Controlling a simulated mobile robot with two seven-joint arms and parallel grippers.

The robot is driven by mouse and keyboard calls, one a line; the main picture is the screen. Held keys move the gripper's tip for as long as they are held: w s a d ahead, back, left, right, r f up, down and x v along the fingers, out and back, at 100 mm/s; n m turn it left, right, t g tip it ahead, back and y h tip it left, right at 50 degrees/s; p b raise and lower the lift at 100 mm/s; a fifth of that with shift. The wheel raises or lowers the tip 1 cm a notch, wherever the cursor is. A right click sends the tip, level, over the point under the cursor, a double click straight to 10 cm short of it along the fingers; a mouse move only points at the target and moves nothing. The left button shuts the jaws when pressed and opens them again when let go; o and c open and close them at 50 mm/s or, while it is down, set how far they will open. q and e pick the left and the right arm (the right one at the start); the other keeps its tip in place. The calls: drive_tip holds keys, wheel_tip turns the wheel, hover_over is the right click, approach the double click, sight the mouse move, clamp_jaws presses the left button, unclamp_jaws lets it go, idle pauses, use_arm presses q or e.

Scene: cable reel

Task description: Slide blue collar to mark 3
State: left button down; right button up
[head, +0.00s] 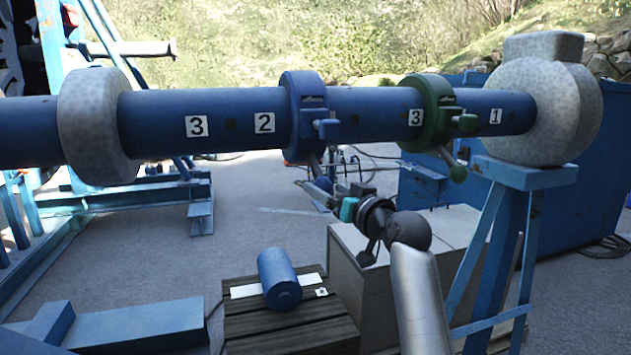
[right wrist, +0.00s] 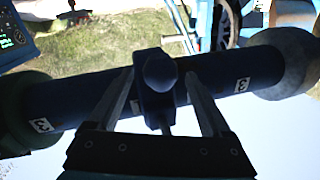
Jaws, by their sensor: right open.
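The blue collar (head: 303,110) sits around a long blue bar (head: 365,103) near its middle, with its handle and knob hanging down. A tag 2 (head: 264,122) is just left of it, and a tag 3 (head: 199,126) farther left. Another tag 3 (head: 416,117) lies right of the collar, beside the green collar (head: 437,105); a tag 1 (head: 496,115) is near the right end. My right gripper (head: 320,184) is below the blue collar. In the right wrist view its open fingers (right wrist: 160,77) lie either side of the blue collar's handle (right wrist: 159,66); contact is unclear.
Speckled grey flanges stand at the left (head: 88,126) and right (head: 540,105) of the bar. A blue trestle (head: 525,175) supports the right end. Below are a grey box (head: 365,270) and a slatted wooden stand (head: 300,330) bearing a blue cylinder (head: 279,277).

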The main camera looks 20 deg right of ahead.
sight(315, 182)
drive_tip(key=shift+x, duration=2.9)
drive_tip(key=shift+s, duration=0.1)
drive_tip(key=shift+c, duration=0.4)
clamp_jaws()
